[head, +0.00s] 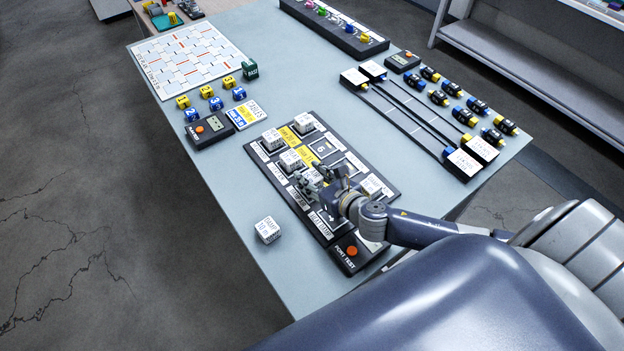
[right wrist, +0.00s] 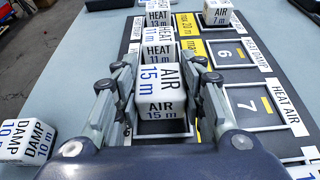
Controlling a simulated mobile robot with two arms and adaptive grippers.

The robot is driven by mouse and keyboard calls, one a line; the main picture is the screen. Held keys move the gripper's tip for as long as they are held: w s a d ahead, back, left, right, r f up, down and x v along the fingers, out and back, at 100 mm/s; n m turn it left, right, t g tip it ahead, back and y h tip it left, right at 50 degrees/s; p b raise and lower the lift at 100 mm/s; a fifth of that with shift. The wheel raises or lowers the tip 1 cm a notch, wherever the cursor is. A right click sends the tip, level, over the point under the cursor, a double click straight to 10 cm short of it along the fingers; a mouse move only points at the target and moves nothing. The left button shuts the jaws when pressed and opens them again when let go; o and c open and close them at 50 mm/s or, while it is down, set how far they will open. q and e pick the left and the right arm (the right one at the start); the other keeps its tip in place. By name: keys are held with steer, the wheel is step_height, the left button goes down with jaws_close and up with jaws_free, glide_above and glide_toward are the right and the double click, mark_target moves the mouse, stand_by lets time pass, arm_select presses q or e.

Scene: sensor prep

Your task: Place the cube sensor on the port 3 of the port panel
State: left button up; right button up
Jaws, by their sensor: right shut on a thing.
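The port panel (head: 287,188) is a dark board with framed ports, yellow cards and white labels. My right gripper (head: 318,180) is over its left column and shut on a white cube sensor marked AIR 15 m (right wrist: 160,100). I cannot tell if the held cube touches the panel. Beyond it in the same column are the cubes marked HEAT 11 m (right wrist: 158,52) and HEAT 13 m (right wrist: 158,20). A cube marked AIR 7 m (right wrist: 217,13) sits in the far right port. The number 3 does not show. My left gripper is out of view.
A DAMP 10 m cube (head: 267,229) stands on the table left of the panel. A box with an orange button (head: 350,252) adjoins the panel's near end. Small numbered cubes (head: 208,92) and a tracked rack (head: 415,120) lie farther off. Ports 6 and 7 (right wrist: 248,103) are empty.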

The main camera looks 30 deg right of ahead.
steer(key=shift+f, duration=0.7)
steer(key=shift+f, duration=0.2)
steer(key=o, duration=1.1)
steer(key=shift+r, duration=0.1)
